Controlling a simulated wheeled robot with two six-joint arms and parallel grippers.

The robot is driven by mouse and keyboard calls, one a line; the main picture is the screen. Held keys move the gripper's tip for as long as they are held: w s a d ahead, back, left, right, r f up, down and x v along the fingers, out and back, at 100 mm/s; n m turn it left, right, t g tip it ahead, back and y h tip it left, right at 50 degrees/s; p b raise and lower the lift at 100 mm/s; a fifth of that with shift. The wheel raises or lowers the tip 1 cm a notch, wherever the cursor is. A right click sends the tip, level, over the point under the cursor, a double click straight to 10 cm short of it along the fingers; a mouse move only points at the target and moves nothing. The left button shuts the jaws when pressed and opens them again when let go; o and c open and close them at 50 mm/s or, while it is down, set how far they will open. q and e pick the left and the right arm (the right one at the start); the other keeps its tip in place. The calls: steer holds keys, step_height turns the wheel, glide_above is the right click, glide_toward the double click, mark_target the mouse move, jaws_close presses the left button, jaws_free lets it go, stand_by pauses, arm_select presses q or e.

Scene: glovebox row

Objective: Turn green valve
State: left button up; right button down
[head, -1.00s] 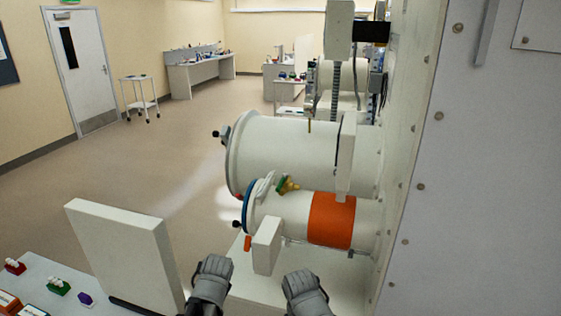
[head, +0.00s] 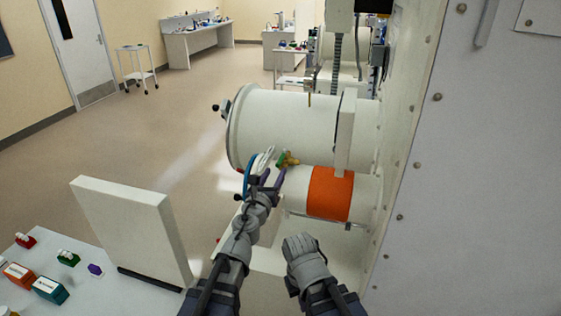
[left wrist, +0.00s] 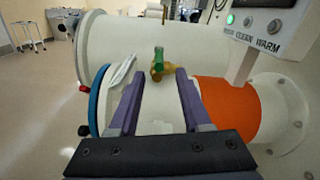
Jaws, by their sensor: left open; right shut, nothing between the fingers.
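The green valve handle (head: 282,159) sits on a brass fitting (head: 292,161) on top of the smaller white cylinder (head: 300,186). In the left wrist view the green handle (left wrist: 158,53) stands upright above the brass body (left wrist: 157,72). My left gripper (head: 271,179) is open, just on the near side of the valve. In the left wrist view the valve appears in the gap between its two purple fingers, around and beyond their tips, and nothing is held. My right gripper (head: 298,244) is shut and empty, lower down in front of the smaller cylinder.
A larger white cylinder (head: 290,125) lies behind the valve. An orange band (head: 330,193) circles the smaller cylinder. A vertical white panel (head: 130,235) stands on a table at lower left with small boxes. A grey wall (head: 470,170) closes off the right.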

mark_target(280, 158)
arm_select(q)
steer(key=shift+x, duration=3.95)
jaws_close()
